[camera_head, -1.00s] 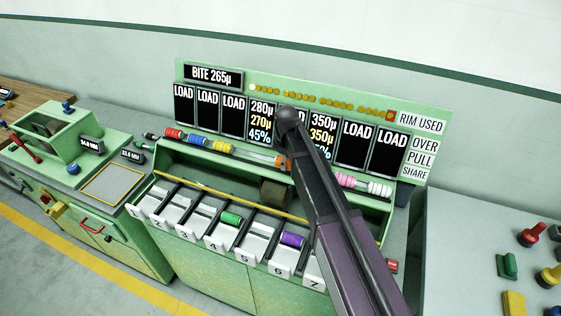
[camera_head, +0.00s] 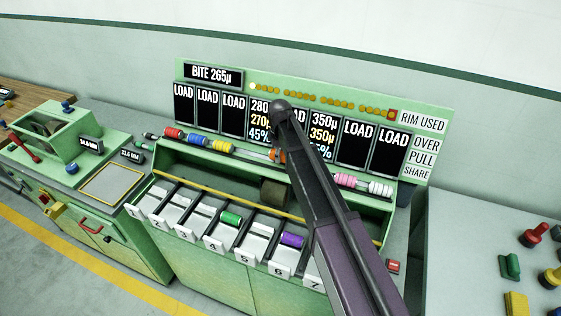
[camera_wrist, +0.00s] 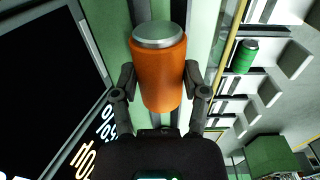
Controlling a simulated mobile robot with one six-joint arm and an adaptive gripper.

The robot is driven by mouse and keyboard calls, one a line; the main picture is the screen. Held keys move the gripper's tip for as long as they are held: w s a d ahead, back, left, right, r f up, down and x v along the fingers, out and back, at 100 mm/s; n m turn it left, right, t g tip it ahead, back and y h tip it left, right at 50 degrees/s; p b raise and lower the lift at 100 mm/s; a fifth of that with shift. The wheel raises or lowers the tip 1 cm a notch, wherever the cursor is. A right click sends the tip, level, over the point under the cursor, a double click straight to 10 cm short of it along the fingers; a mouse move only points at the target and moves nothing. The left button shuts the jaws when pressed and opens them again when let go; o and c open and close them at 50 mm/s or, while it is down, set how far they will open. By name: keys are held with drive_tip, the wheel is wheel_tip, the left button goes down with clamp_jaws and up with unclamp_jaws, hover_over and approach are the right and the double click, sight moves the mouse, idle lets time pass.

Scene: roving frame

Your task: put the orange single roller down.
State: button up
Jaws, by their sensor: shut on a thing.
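The orange single roller (camera_wrist: 160,75) is a smooth orange cylinder with a silver rim and grey-green end face. In the wrist view my gripper (camera_wrist: 160,80) is shut on it, one finger on each side. In the head view only a little of the orange roller (camera_head: 274,155) shows beside my dark arm, in front of the display panel and near the rail of coloured rollers (camera_head: 245,151). My arm hides the gripper there. I cannot tell whether the roller touches anything below.
Red, blue and yellow rollers (camera_head: 225,145) sit left of my arm on the rail, pink and white ones (camera_head: 348,180) right. Numbered bays below hold a green roller (camera_head: 231,218) and a purple roller (camera_head: 292,240). The display panel (camera_head: 208,110) stands close behind.

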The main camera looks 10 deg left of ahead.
drive_tip(key=shift+f+b, duration=1.05)
drive_tip(key=shift+f, duration=0.4)
drive_tip(key=shift+f, duration=0.1)
drive_tip(key=o, duration=1.3)
drive_tip(key=shift+c, duration=0.2)
drive_tip(key=r+p, duration=1.2)
drive_tip(key=shift+s+r, duration=0.15)
drive_tip(key=shift+s, duration=0.05)
drive_tip(key=s+d+m, duration=0.5)
drive_tip(key=s+d, duration=0.1)
drive_tip(key=d, duration=0.6)
drive_tip(key=s+d+m, duration=0.6)
drive_tip(key=s+d, duration=0.1)
drive_tip(key=d, duration=0.5)
drive_tip(key=s+d+m, duration=0.5)
drive_tip(key=s+d, duration=0.1)
drive_tip(key=d, duration=0.5)
drive_tip(key=shift+s+d, duration=0.3)
drive_tip(key=shift+d, duration=0.1)
